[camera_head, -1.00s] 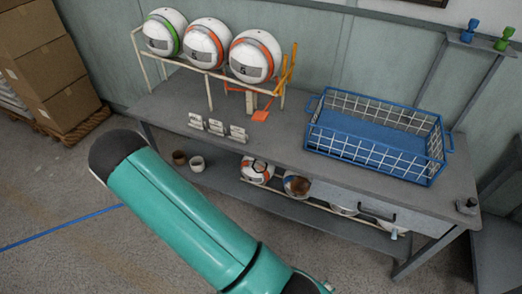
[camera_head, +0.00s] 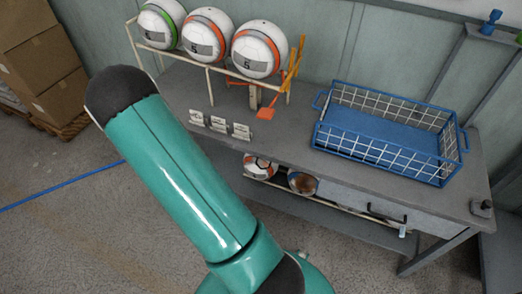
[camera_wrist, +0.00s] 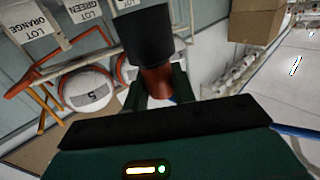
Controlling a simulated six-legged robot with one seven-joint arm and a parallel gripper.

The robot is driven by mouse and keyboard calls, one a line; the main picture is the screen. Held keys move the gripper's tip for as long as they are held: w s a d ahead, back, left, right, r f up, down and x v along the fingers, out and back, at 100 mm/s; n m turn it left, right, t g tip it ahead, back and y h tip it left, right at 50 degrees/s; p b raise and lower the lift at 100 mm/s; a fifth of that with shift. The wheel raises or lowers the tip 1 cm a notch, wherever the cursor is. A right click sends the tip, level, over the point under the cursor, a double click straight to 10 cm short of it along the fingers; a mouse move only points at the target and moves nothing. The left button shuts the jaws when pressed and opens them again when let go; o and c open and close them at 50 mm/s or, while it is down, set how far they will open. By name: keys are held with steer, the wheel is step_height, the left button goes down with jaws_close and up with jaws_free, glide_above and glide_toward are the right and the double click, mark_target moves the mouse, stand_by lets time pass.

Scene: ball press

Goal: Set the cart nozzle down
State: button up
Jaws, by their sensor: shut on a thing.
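In the wrist view my gripper (camera_wrist: 159,92) is shut on what I take to be the cart nozzle (camera_wrist: 151,36), a dark cylinder with a red-brown, narrower part between the fingers. In the camera_head view only my teal arm shows; gripper and nozzle are not visible there. A blue nozzle-like piece (camera_head: 490,21) stands on the wall bracket at top right.
The grey workbench (camera_head: 290,145) bears a rack with three white balls (camera_head: 258,50), small white tags (camera_head: 218,124) and a blue wire basket (camera_head: 462,150). More balls (camera_head: 302,182) sit on its lower shelf. Cardboard boxes (camera_head: 40,55) stand at the left.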

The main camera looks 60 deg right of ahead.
steer(key=s+d+r+m+g+h, duration=0.3)
steer(key=s+d+m+g, duration=0.15)
steer(key=s+d, duration=0.35)
steer(key=s+d+r+m+g+h, duration=0.3)
steer(key=s+d+g, duration=0.3)
steer(key=s, duration=0.4)
steer(key=shift+s+d+f, duration=1)
steer(key=shift+d+f, duration=1)
steer(key=shift+f, duration=0.2)
steer(key=shift+s+d+f, duration=1)
steer(key=shift+d+f, duration=1)
steer(key=shift+f, duration=0.25)
steer(key=shift+s+d+f, duration=1)
steer(key=shift+d+f, duration=1)
steer(key=shift+f, duration=0.2)
steer(key=shift+f, duration=0.15)
steer(key=o, duration=1)
steer(key=shift+o, duration=0.2)
